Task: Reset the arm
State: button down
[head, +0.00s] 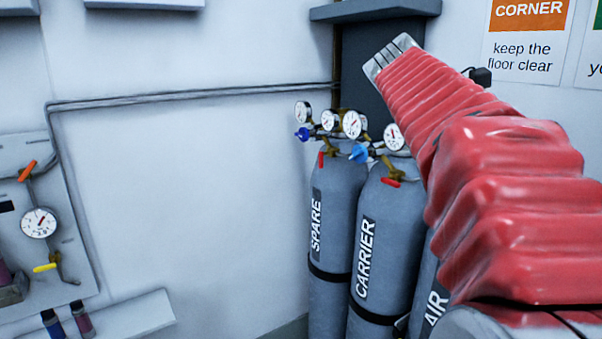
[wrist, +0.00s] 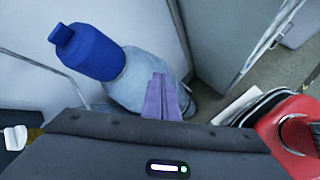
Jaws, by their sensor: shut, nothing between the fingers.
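My arm in its red ribbed sleeve reaches up from the lower right in the head view, in front of the gas cylinders and the dark panel behind them. Its fingers cannot be made out there. In the wrist view my gripper (wrist: 163,96) shows as two purple fingers, closed together with nothing held. Beyond the fingers is a grey cylinder (wrist: 140,85) with a blue cap (wrist: 92,50). The fingers overlap the cylinder in the picture; I cannot tell the distance.
The cylinders marked SPARE (head: 330,220) and CARRIER (head: 385,240), with gauges on top, stand in the corner; AIR (head: 432,305) is partly hidden by my arm. A gauge panel (head: 75,265) is on the left wall. A red object (wrist: 275,118) is at right in the wrist view.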

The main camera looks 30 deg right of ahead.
jog(key=w+a+f+m+t+y, duration=0.1)
jog(key=w+a+f+t+y, duration=0.15)
jog(key=a+f, duration=0.6)
jog(key=w+a+f+m+t+y, duration=0.1)
jog(key=a+f+t, duration=0.3)
jog(key=a, duration=0.7)
jog(key=s+a+f+m+y, duration=0.2)
jog(key=a+f, duration=0.5)
jog(key=a, duration=0.1)
jog(key=s+a+f+m+t+y, duration=0.1)
jog(key=s+a+f+m+y, duration=0.1)
jog(key=a+f, duration=0.6)
jog(key=shift+s+a+m+y, duration=0.2)
jog(key=shift+a+m+y, duration=0.3)
jog(key=shift+m, duration=0.2)
jog(key=shift+s, duration=0.1)
